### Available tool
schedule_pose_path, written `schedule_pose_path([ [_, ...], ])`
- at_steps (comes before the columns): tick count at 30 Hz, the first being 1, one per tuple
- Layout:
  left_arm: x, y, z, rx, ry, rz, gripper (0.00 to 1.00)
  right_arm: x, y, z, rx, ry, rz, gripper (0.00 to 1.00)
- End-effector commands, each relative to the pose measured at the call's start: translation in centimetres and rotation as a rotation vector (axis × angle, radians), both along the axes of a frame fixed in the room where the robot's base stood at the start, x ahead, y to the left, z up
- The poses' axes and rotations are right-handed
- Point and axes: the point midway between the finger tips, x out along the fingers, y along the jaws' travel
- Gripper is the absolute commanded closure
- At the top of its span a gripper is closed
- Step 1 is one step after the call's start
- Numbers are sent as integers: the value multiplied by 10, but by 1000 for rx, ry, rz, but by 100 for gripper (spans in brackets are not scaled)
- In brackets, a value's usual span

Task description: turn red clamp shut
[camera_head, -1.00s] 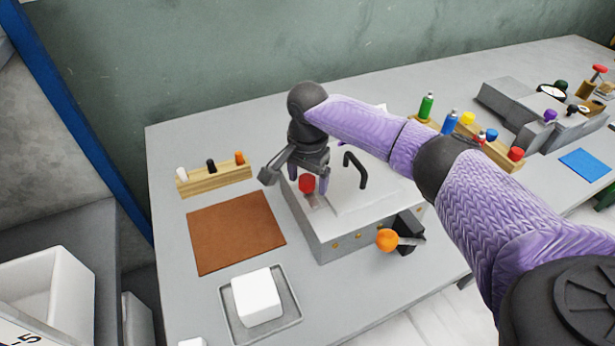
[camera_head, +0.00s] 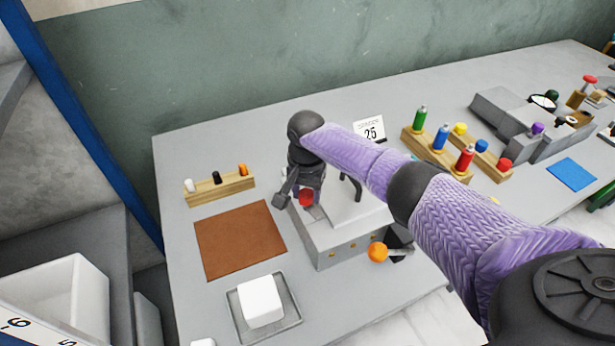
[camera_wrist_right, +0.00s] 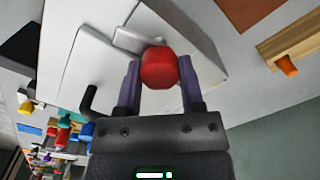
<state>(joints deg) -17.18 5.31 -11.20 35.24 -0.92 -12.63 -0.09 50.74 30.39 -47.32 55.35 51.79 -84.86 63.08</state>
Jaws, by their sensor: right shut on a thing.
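The red clamp knob (camera_head: 306,198) sits at the near left part of the top of a grey press box (camera_head: 345,240). My right gripper (camera_head: 307,192) reaches down onto it from above. In the right wrist view the red knob (camera_wrist_right: 159,68) lies between the two purple fingers of my right gripper (camera_wrist_right: 160,80), which are shut on it. A flat light-grey piece shows just beyond the knob there. The head view hides part of the knob behind the fingers. My left gripper is not in view.
A black handle (camera_head: 350,188) stands on the box, and an orange knob (camera_head: 378,252) sticks out at its front. A brown mat (camera_head: 240,240), a tray (camera_head: 240,318) with a white block (camera_head: 260,300) and a wooden rack (camera_head: 215,190) lie left. Bottles (camera_head: 440,138) stand right.

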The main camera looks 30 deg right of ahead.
Motion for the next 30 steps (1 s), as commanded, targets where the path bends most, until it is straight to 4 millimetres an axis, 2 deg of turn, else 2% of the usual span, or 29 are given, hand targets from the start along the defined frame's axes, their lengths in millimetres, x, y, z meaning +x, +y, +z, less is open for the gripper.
schedule_pose_path([
  [1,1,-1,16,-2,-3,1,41,-1,1,8,3,5,36,100],
  [4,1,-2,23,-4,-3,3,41,0,1,5,3,3,131,100],
  [17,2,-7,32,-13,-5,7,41,1,1,0,2,0,541,100],
  [30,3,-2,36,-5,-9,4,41,1,2,0,1,-3,955,100],
])
